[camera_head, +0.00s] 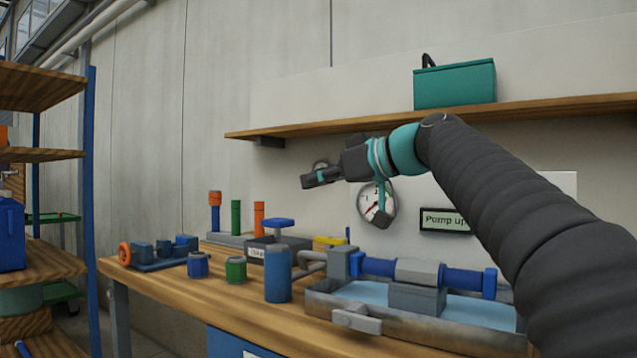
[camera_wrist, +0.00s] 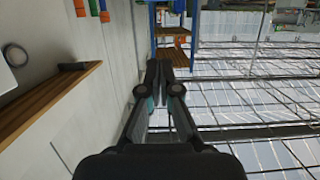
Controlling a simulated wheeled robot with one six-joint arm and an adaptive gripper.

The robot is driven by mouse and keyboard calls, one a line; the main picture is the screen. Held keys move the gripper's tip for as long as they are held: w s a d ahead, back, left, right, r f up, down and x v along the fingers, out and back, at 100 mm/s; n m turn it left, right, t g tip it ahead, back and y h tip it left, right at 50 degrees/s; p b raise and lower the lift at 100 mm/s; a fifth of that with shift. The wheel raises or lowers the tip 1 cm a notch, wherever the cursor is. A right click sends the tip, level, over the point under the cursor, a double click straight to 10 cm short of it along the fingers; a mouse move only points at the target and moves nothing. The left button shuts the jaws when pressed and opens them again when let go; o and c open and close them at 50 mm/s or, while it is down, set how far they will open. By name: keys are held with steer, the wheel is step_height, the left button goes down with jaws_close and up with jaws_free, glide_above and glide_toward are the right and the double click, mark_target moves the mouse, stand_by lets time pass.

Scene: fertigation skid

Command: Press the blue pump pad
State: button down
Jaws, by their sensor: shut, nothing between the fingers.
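A blue disc-shaped pad (camera_head: 279,223) stands on a short stem above a dark box (camera_head: 268,248) on the wooden workbench. It looks like the pump pad, though its label is too small to read. My gripper (camera_head: 306,182) is shut and empty. In the head view it is in the air, above the pad's level and apart from it, pointing left. In the wrist view my gripper (camera_wrist: 157,66) shows its two fingers together. I cannot make out the pad in the wrist view.
A blue cylinder (camera_head: 278,276) stands in front of the pad. Orange and green posts (camera_head: 236,217) stand behind left. A blue pipe assembly (camera_head: 417,274) sits right. A wall shelf (camera_head: 540,108) holds a teal box (camera_head: 455,84). A gauge (camera_head: 370,200) and "Pump up" sign (camera_head: 444,219) hang below.

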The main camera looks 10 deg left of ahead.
glide_above(286, 227)
steer(key=shift+w+f+p, duration=0.3)
steer(key=shift+f, duration=0.45)
step_height(286, 227, down, 3)
steer(key=shift+a+r+b, duration=0.1)
steer(key=shift+r+b, duration=0.1)
steer(key=shift+b, duration=0.45)
steer(key=shift+f, duration=0.75)
steer(key=shift+w, duration=0.1)
steer(key=shift+f, duration=0.1)
step_height(286, 227, down, 4)
steer(key=b, duration=0.4)
steer(key=shift+r, duration=0.2)
